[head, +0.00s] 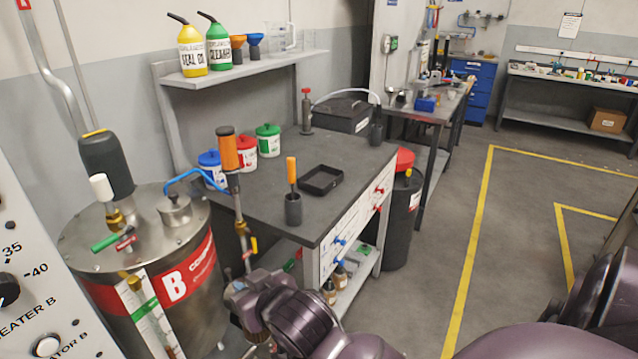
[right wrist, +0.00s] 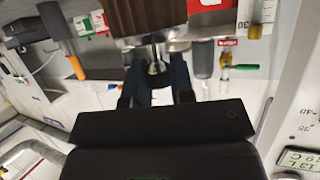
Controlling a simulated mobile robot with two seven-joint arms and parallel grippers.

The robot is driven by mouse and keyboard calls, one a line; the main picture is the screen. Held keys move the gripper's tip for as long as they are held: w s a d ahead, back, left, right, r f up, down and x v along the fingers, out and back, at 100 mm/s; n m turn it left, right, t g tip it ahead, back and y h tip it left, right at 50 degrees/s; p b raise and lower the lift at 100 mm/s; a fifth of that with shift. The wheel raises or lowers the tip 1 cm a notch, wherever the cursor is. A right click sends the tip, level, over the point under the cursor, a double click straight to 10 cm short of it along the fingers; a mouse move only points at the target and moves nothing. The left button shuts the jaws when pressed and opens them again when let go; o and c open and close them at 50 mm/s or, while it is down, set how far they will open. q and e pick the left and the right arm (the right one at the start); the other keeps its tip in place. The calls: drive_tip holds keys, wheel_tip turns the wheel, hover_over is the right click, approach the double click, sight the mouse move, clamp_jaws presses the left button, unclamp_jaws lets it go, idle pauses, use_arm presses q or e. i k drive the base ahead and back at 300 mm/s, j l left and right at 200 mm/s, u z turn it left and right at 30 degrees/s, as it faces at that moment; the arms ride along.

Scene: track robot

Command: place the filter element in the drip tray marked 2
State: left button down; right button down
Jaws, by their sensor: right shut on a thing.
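In the right wrist view, my right gripper (right wrist: 157,82) is shut on a short metal stem under a brown, ribbed block, which looks like the filter element (right wrist: 150,14); its far end is cut off by the frame. A shallow black tray (head: 320,194) lies empty on the dark bench top, apart from my gripper. I cannot read a number on it. My left gripper is not in view.
The bench (head: 345,215) also carries an orange-handled tool in a dark cup (head: 293,210), several lidded cans and a black box (head: 341,113). A steel vessel marked B (head: 150,235) stands at left, with an orange-and-black topped pipe (head: 229,150) between it and the bench. Floor at right is clear.

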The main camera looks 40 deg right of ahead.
sight(321, 179)
drive_tip(key=l+u, duration=0.2)
drive_tip(key=l, duration=0.55)
drive_tip(key=l+u, duration=0.2)
drive_tip(key=l, duration=0.5)
drive_tip(key=k+l+u, duration=0.2)
drive_tip(key=l, duration=0.5)
